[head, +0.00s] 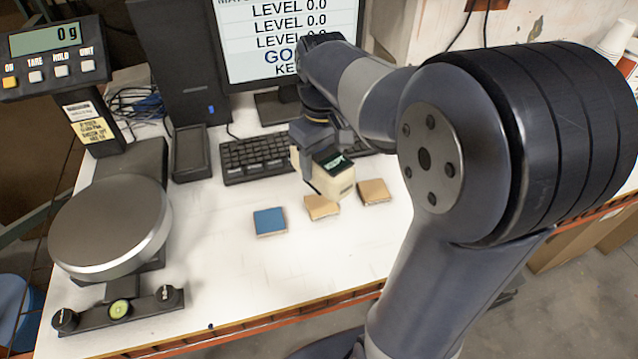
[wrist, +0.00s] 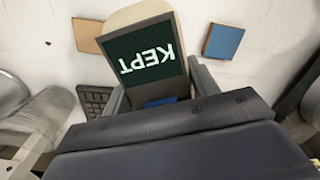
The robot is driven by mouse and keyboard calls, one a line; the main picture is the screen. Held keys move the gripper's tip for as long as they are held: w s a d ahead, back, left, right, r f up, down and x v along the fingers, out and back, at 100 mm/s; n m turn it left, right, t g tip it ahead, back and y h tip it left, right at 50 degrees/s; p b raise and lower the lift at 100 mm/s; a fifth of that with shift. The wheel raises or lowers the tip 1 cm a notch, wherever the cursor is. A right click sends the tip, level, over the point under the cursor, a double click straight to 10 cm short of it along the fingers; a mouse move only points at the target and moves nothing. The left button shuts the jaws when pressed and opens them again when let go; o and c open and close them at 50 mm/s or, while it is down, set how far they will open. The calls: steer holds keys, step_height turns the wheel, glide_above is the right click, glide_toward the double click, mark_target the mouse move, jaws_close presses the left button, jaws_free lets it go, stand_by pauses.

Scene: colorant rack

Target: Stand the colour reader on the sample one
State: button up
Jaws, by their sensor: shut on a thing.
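The colour reader (head: 334,178) is a cream block with a dark screen. My gripper (head: 318,140) is shut on it and holds it over the bench. In the wrist view, the reader's screen (wrist: 146,55) says KEPT, between the fingers of my gripper (wrist: 163,90). Below the reader, a tan sample (head: 320,208) is partly hidden by it. I cannot tell whether they touch. A second tan sample (head: 373,191) lies to its right and a blue sample (head: 270,221) to its left. In the wrist view, a tan sample (wrist: 87,36) and the blue sample (wrist: 222,41) flank the reader.
A balance with a round pan (head: 110,222) and a 0 g display (head: 45,40) stands at left. A keyboard (head: 258,157), a monitor (head: 285,40) and a dark computer tower (head: 178,60) are behind the samples. The white bench (head: 300,275) is clear in front.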

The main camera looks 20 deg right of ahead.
steer(key=shift+f, duration=3.45)
steer(key=shift+f, duration=0.1)
steer(key=o, duration=1.6)
step_height(320, 180, up, 12)
steer(key=shift+r, duration=0.1)
